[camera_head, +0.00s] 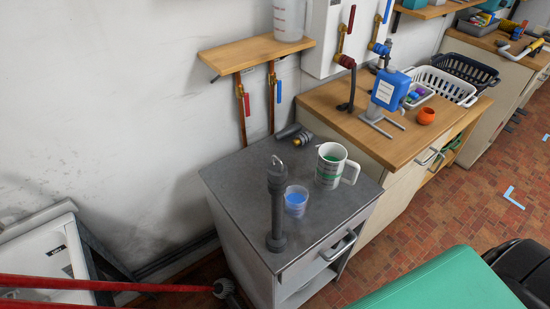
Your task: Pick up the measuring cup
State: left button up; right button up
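A white measuring cup (328,179) with green markings and a side handle stands upright on the grey top of a low cabinet (235,178), near its right back side. Its handle points right. A smaller translucent cup (296,202) with a blue tint stands in front of it and to its left, apart from it. Neither of my grippers shows in the head view, and nothing is holding the measuring cup.
A tall dark grey pipe-like piece (277,212) stands left of the small cup. Dark fittings (293,134) lie behind. A wooden-topped counter (345,104) with a blue device (388,92) adjoins on the right. A wall shelf (256,53) hangs above, holding a translucent container (289,20).

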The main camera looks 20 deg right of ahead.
aim_at(296, 198)
jog(key=z, duration=0.9)
jog(key=l+u, duration=0.4)
jog(key=l, duration=0.65)
jog(key=k, duration=0.05)
